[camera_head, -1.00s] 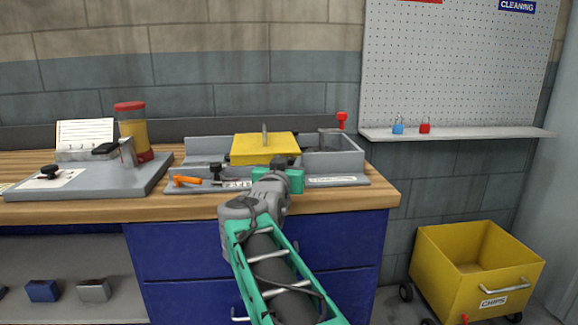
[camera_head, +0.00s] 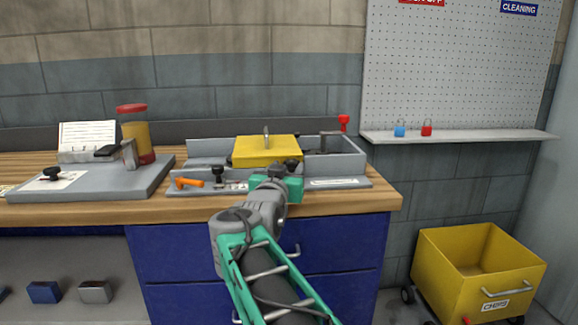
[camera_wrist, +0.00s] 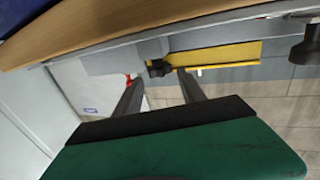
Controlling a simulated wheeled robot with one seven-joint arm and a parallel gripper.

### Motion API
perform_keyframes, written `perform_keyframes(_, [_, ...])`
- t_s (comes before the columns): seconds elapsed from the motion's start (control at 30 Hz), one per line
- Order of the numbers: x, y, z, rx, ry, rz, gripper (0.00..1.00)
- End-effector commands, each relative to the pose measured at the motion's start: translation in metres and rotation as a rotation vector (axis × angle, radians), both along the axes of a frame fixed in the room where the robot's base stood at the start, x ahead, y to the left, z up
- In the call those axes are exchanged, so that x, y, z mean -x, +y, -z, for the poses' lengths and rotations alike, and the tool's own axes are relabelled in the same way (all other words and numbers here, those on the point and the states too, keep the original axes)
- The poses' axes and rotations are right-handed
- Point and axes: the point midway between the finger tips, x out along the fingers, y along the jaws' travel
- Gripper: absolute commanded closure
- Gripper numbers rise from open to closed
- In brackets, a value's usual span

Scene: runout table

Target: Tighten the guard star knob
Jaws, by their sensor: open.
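The yellow guard (camera_head: 266,150) sits on the grey machine bed on the bench. A black star knob (camera_head: 292,163) shows at its front right, just beyond my gripper in the head view. In the wrist view the same dark knob (camera_wrist: 158,68) lies against the yellow guard (camera_wrist: 225,53). My gripper (camera_wrist: 159,77) is open, with its two grey fingers spread and the knob between their tips in the picture. I cannot tell whether the fingers reach around it or stop short.
A second black knob (camera_head: 218,170) stands left on the bed, also large at the wrist view's right edge (camera_wrist: 308,45). An orange-handled tool (camera_head: 190,183) lies near it. A red knob (camera_head: 343,121) stands at the back right. The wooden bench edge (camera_head: 150,212) is close below my arm.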

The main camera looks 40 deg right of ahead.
Motion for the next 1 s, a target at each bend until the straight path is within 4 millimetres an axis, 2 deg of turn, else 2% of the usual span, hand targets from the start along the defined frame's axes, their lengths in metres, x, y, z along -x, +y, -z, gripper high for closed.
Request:
perform_keyframes(0.1, [0.015,0.023,-0.002,-0.001,-0.003,-0.006,0.52])
perform_keyframes(0.23, [0.027,0.038,-0.001,-0.001,-0.001,-0.004,0.52])
perform_keyframes(0.67, [0.032,0.041,0.000,0.000,0.000,0.000,0.52])
perform_keyframes(0.77, [0.032,0.041,-0.010,0.000,0.000,-0.001,0.52])
perform_keyframes(1.0, [0.032,0.041,-0.060,0.000,0.000,-0.001,0.52])
